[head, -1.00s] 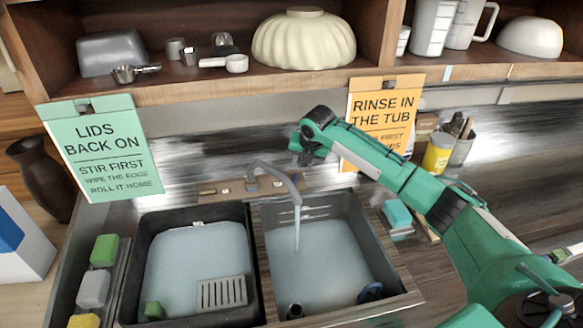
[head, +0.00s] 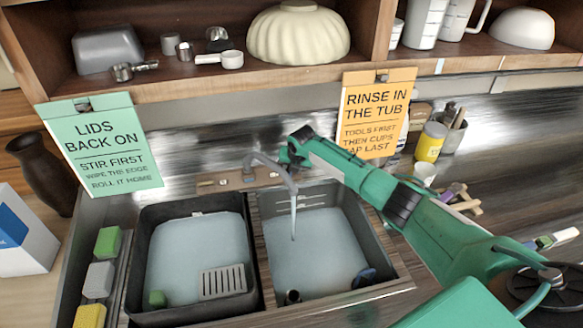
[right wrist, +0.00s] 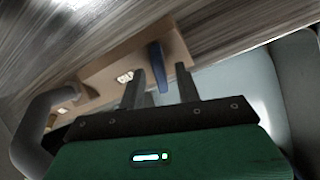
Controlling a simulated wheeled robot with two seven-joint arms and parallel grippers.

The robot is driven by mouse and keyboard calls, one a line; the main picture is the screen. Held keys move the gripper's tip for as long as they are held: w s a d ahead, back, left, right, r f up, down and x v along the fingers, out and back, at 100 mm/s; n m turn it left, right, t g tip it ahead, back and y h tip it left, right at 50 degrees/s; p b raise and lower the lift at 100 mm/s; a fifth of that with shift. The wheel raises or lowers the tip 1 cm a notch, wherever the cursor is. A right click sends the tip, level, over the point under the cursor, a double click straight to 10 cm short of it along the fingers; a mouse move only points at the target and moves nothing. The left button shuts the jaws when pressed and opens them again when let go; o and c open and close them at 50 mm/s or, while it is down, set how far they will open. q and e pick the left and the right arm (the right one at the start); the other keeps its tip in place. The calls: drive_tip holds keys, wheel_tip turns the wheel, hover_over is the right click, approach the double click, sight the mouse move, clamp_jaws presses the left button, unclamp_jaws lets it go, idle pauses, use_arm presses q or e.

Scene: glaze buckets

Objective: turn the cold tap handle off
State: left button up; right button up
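The tap's grey curved spout (head: 266,161) rises from a brown base plate (head: 222,185) behind the sinks. Water (head: 293,218) runs from it into the right basin. In the right wrist view a slim blue handle (right wrist: 157,65), the cold one, stands on the base plate (right wrist: 112,60), with the spout (right wrist: 38,125) at left. My right gripper (head: 289,157) is above and behind the spout in the head view. In the wrist view my right gripper (right wrist: 160,70) has its fingers apart, with the handle showing between them; contact cannot be told. My left gripper is out of view.
The left basin (head: 140,250) and right basin (head: 385,262) hold water. An orange sign (head: 375,112) and a green sign (head: 100,145) hang from the shelf (head: 200,88). A yellow tin (head: 430,142) and a white cup (head: 424,173) stand at right.

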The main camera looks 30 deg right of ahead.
drive_tip(key=shift+w+f, duration=0.2)
drive_tip(key=shift+f, duration=0.25)
clamp_jaws()
